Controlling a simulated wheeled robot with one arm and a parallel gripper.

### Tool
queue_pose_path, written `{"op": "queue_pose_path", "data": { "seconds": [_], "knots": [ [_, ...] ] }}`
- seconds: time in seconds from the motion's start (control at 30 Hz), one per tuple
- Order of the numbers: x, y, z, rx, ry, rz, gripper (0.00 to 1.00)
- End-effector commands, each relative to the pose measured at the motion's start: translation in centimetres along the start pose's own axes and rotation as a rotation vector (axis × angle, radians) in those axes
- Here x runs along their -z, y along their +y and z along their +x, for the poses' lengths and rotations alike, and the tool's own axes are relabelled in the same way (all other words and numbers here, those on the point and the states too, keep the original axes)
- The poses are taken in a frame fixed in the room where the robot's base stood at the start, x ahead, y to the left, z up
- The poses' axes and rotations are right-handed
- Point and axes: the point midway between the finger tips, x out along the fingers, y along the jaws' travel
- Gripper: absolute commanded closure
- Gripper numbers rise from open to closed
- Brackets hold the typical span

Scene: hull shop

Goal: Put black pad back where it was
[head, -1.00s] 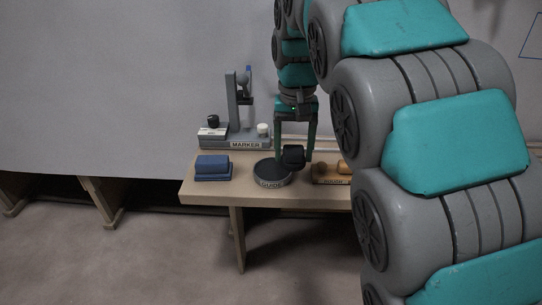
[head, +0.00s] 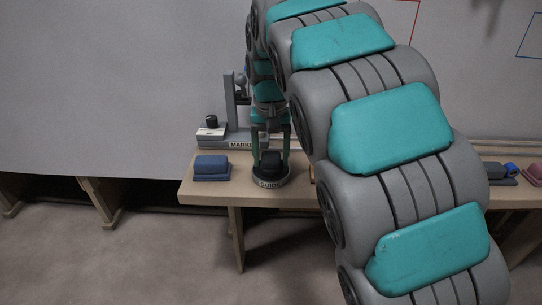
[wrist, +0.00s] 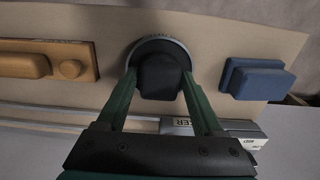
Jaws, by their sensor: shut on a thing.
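The black pad (head: 270,161) is a dark rounded block. My gripper (head: 270,160) is shut on it, with one green finger on each side. In the wrist view the pad (wrist: 160,77) sits between the fingertips, in front of the round dark holder labelled GUIDE (head: 270,182). The holder's grey rim (wrist: 159,41) shows around the pad's upper part. The pad is over or on the holder; I cannot tell whether it touches. The pad's underside is hidden.
A blue block (head: 211,167) on a base lies left of the holder on the wooden table (head: 206,193). A grey MARKER stand (head: 238,143) is behind. My arm covers the table's right part.

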Motion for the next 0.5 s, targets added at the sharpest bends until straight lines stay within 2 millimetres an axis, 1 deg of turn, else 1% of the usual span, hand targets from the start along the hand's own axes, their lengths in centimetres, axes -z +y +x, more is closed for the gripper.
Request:
{"op": "queue_pose_path", "data": {
  "seconds": [0.07,0.1,0.33,0.37,0.5],
  "knots": [
    [0.0,0.0,0.19,0.0,0.0,0.0,0.8],
    [0.0,0.0,0.21,0.0,0.0,0.0,0.29],
    [0.01,0.01,0.17,0.0,0.0,0.0,0.03],
    [0.0,0.01,0.17,0.0,0.0,0.0,0.01],
    [0.0,0.01,0.17,0.0,0.0,0.0,0.01]
  ]
}}
